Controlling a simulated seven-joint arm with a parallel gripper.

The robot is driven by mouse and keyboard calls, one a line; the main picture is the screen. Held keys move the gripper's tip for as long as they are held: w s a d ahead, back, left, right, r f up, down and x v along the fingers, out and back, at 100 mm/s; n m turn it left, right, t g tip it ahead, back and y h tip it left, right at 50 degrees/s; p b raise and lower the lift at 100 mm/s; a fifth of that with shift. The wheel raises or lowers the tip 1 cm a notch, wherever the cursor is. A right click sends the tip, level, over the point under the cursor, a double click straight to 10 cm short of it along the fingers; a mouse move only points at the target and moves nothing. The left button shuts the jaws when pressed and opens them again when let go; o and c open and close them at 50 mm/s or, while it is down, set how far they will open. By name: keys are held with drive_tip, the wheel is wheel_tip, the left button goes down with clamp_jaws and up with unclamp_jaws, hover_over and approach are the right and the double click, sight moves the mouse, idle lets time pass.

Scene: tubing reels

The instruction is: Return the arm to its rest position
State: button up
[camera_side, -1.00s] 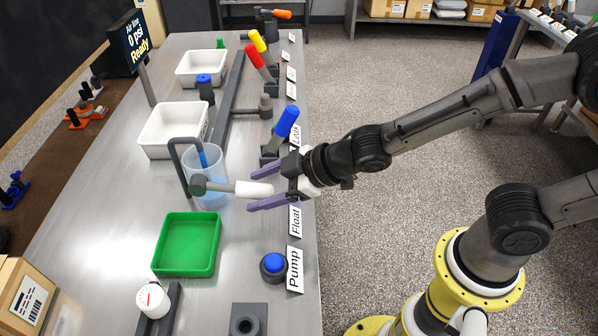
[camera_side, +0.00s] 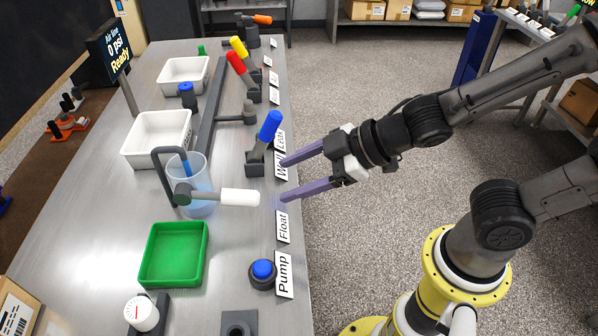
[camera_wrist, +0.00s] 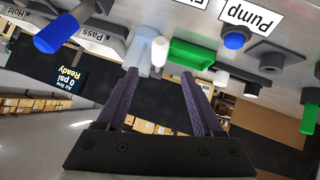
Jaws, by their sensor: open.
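My gripper (camera_side: 282,180) is open and empty in the side view. Its two purple fingers point left, at the bench's right edge beside the label cards. The white float handle (camera_side: 240,197) lies to the left of the fingertips, with a visible gap.
The metal bench (camera_side: 105,225) carries a green tray (camera_side: 172,280), white trays (camera_side: 155,150), a blue pump button (camera_side: 263,272) and blue (camera_side: 270,127), red (camera_side: 236,63) and yellow (camera_side: 239,47) levers. The blue lever stands close to the upper finger. Open floor (camera_side: 370,235) lies to the right.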

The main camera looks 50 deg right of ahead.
drive_tip(key=shift+s+d+r, duration=0.15)
drive_tip(key=shift+s+r, duration=0.05)
drive_tip(key=shift+s, duration=0.05)
drive_tip(key=shift+d, duration=0.1)
drive_tip(key=s+d+r+m+t+h, duration=0.1)
drive_tip(key=d+r+m+h, duration=0.3)
drive_tip(key=d, duration=0.4)
drive_tip(key=d+r+m+t+h, duration=0.1)
drive_tip(key=d+r+m+h, duration=0.1)
drive_tip(key=d+r+m, duration=0.4)
drive_tip(key=s+d+f+g, duration=0.1)
drive_tip(key=s+f+g, duration=0.1)
drive_tip(key=s, duration=0.4)
drive_tip(key=s+f+g, duration=0.3)
drive_tip(key=s, duration=0.3)
drive_tip(key=shift+d+g, duration=0.3)
drive_tip(key=shift+d, duration=0.05)
